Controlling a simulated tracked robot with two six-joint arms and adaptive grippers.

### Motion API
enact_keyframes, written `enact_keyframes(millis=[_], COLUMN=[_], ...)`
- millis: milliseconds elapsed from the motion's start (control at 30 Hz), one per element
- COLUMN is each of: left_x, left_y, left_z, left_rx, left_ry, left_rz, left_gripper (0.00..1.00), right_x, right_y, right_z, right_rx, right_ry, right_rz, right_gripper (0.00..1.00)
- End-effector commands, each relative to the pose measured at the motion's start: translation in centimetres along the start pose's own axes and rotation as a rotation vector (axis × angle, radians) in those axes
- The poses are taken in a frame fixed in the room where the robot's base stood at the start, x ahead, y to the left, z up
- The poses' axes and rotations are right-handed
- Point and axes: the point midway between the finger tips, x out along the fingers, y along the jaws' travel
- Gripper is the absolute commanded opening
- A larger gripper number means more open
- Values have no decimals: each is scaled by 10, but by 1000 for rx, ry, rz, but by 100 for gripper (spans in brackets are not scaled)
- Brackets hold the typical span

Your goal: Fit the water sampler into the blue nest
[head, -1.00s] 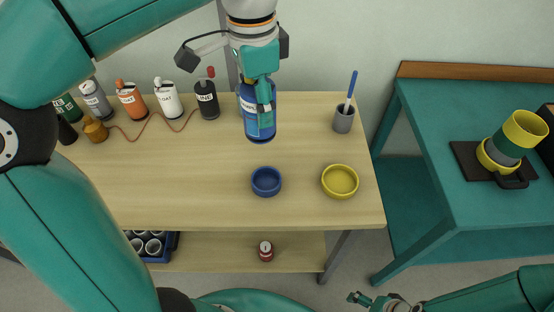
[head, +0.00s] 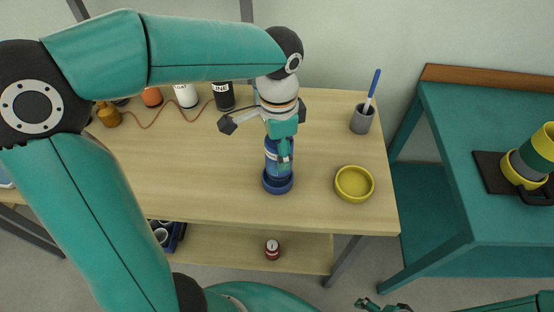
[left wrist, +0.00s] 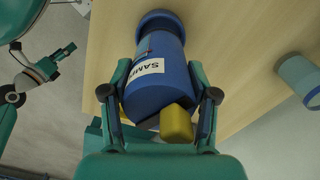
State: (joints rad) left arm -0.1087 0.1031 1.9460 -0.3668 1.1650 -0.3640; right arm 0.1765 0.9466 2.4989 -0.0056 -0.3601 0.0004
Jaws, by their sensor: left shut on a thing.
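The water sampler (head: 272,152) is a blue bottle with a white label. It stands about upright, its lower end at the blue nest (head: 278,186), a low round cup on the wooden table. I cannot tell whether it is fully down. My left gripper (head: 285,152) is shut on the sampler from above. In the left wrist view the sampler (left wrist: 160,88) lies between my fingers, with a yellow block at its near end and the nest (left wrist: 158,17) around its far end. My right gripper (head: 367,303) is low at the bottom edge, away from the table; its jaws are unclear.
A yellow round nest (head: 354,197) sits empty to the right of the blue one. A grey cup (head: 362,123) with a blue-handled tool stands behind it. Several bottles stand along the back left, partly behind my arm. A teal table (head: 450,180) stands at the right.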

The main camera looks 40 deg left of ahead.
Motion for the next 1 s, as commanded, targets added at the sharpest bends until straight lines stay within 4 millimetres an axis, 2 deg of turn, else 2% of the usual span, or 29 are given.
enact_keyframes(millis=[167,200,233,300,533,567,600,700,1000], left_x=[24,30,34,40,46,46,46,47,47], left_y=[0,0,0,0,1,1,1,1,1], left_z=[1,1,1,1,2,2,2,2,2], left_rx=[0,-1,0,0,-1,-1,-1,-2,-2], left_ry=[-4,-4,-4,-5,-8,-8,-8,-9,-9], left_rz=[2,2,3,4,8,8,9,9,9], left_gripper=[19,13,13,0,0,62,69,84,84], right_x=[3,3,3,4,5,5,5,6,6], right_y=[1,1,1,1,2,2,2,2,2], right_z=[0,0,0,0,0,0,0,0,0], right_rx=[0,0,0,0,0,0,0,0,0], right_ry=[0,0,0,0,0,0,0,0,0], right_rz=[0,0,0,0,0,0,0,0,0], right_gripper=[87,87,87,87,87,87,87,87,87])
